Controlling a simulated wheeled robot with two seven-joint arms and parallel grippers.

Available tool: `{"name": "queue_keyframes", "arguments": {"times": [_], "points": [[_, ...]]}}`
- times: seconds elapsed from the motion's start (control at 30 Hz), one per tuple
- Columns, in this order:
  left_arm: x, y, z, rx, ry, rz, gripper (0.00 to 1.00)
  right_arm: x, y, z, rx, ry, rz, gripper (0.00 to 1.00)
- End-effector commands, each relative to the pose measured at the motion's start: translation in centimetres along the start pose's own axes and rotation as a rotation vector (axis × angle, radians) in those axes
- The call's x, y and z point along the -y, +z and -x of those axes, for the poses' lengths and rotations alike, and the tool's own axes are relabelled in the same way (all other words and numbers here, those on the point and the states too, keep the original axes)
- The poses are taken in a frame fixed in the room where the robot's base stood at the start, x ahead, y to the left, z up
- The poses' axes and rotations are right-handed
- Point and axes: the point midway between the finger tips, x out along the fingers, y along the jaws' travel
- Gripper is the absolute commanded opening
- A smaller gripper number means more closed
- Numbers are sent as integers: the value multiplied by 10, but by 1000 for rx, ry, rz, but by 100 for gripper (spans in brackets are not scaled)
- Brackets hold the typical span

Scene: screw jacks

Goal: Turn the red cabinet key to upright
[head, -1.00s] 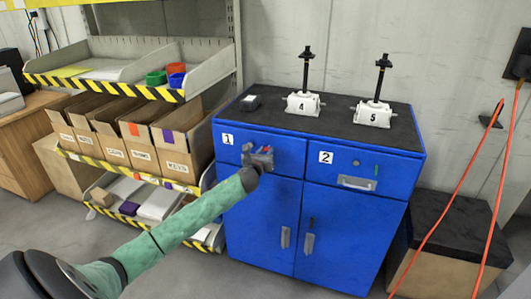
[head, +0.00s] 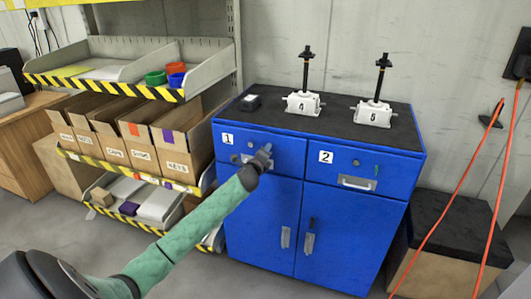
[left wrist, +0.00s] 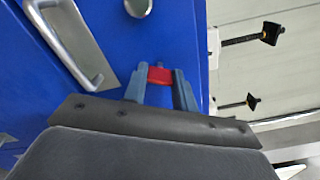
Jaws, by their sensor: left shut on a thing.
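The red key (left wrist: 160,75) shows in the left wrist view as a short red piece between the two blue-grey fingers. My left gripper (left wrist: 158,83) is shut on it, close against the blue cabinet front. In the head view my left gripper (head: 263,155) is at the right part of drawer 1 of the blue cabinet (head: 258,225). There the key is hidden by the gripper, and I cannot tell its exact angle. My right gripper is not in view.
Drawer 1's metal handle shows beside the gripper in the left wrist view (left wrist: 75,45), with a round metal lock (left wrist: 138,7) nearby. Two white screw jacks (head: 303,104) (head: 373,114) stand on the cabinet top.

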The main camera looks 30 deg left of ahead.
Motion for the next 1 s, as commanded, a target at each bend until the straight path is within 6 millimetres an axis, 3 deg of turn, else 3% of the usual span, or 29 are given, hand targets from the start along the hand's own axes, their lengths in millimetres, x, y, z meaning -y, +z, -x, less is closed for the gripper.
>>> {"name": "queue_keyframes", "arguments": {"times": [0.5, 1.0], "points": [[-1, 1, 0, 2, 1, 397, 4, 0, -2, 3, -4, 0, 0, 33], [-1, 0, 0, 1, 1, 511, 5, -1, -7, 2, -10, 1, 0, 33]]}}
